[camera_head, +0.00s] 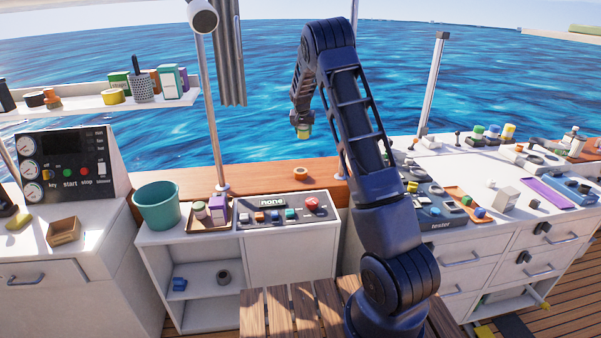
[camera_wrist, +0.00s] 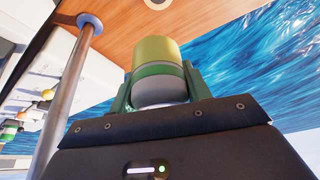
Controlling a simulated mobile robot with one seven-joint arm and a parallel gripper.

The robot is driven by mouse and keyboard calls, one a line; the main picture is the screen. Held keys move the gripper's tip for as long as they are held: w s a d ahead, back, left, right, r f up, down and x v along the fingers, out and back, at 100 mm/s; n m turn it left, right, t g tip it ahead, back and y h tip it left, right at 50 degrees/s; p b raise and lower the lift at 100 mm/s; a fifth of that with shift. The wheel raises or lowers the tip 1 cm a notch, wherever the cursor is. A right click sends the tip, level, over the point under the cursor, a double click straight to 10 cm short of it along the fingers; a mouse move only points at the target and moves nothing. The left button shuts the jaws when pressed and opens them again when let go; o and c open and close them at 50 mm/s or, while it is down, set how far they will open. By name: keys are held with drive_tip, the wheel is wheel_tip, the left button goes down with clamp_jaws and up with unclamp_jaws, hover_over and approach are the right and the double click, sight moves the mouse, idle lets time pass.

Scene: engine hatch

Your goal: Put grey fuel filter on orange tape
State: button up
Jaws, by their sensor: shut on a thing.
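My gripper (camera_head: 303,126) is raised above the wooden ledge, shut on a short cylinder (camera_head: 304,133). In the wrist view the cylinder (camera_wrist: 153,70) has a yellow-olive end, a green band and a grey part between the green fingers (camera_wrist: 158,92). It looks like the fuel filter, though only part of it is grey. The orange tape (camera_head: 300,173) is a small ring lying flat on the ledge, below my gripper and apart from it. Part of a ring, likely this tape (camera_wrist: 158,4), shows at the top edge of the wrist view.
A metal post (camera_head: 213,130) stands left of my gripper. The wooden ledge (camera_head: 260,178) is clear around the tape. In front are a control panel (camera_head: 285,213), a tray with cans (camera_head: 187,228) and a teal bucket (camera_head: 158,204). A cluttered white counter (camera_head: 490,175) is at right.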

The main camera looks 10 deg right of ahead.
sight(301, 170)
drive_tip(key=shift+w+a+r, duration=0.2)
drive_tip(key=shift+w+a, duration=0.3)
drive_tip(key=shift+w, duration=0.3)
wheel_tip(301, 170, down, 20)
drive_tip(key=shift+w+r, duration=0.1)
drive_tip(key=shift+r, duration=0.05)
drive_tip(key=o, duration=1.1)
